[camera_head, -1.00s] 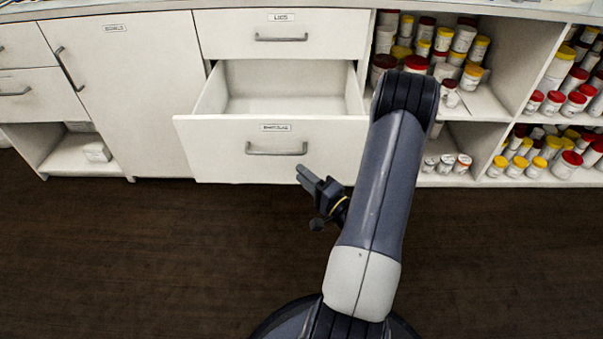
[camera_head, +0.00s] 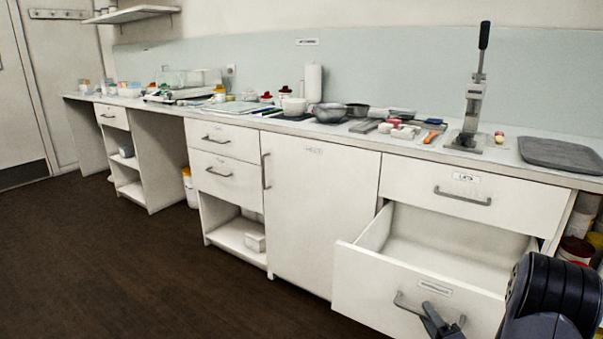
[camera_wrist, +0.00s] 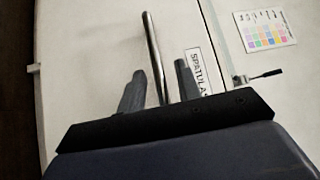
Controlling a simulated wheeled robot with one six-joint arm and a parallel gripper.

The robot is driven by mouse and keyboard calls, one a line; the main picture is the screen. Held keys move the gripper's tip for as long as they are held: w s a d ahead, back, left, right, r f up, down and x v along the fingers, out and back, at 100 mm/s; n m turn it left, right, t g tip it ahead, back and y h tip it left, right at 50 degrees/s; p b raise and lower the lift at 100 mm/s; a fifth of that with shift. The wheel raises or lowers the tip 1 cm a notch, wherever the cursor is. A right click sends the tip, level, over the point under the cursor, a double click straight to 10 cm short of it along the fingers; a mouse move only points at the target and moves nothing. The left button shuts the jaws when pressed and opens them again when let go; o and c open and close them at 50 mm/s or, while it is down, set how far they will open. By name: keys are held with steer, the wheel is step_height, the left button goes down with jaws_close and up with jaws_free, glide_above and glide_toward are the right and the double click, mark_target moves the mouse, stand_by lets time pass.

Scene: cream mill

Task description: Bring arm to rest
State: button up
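The open lower drawer (camera_head: 400,292) stands pulled out below the drawer labelled LIDS (camera_head: 463,190). The visible part of its inside is empty. My gripper (camera_head: 436,318) is in front of the drawer's metal handle (camera_head: 400,300), partly cut off by the picture's bottom edge. In the wrist view my gripper (camera_wrist: 160,85) has its two fingers apart. The handle bar (camera_wrist: 150,50) shows between and beyond them, and I cannot tell how far off it is. A label starting SPATULA (camera_wrist: 198,70) is beside the right finger. My arm (camera_head: 553,295) fills the lower right corner.
The worktop (camera_head: 345,135) carries bowls, a lever press (camera_head: 473,95) and a grey tray (camera_head: 562,153). A closed cabinet door (camera_head: 318,215) stands left of the open drawer. Jars (camera_head: 575,250) fill shelves at the right. The dark floor (camera_head: 130,270) is clear at the left.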

steer(key=shift+w+a, duration=0.1)
steer(key=shift+w, duration=0.3)
steer(key=shift+r, duration=0.1)
steer(key=shift+w+d, duration=0.2)
steer(key=shift+s, duration=0.1)
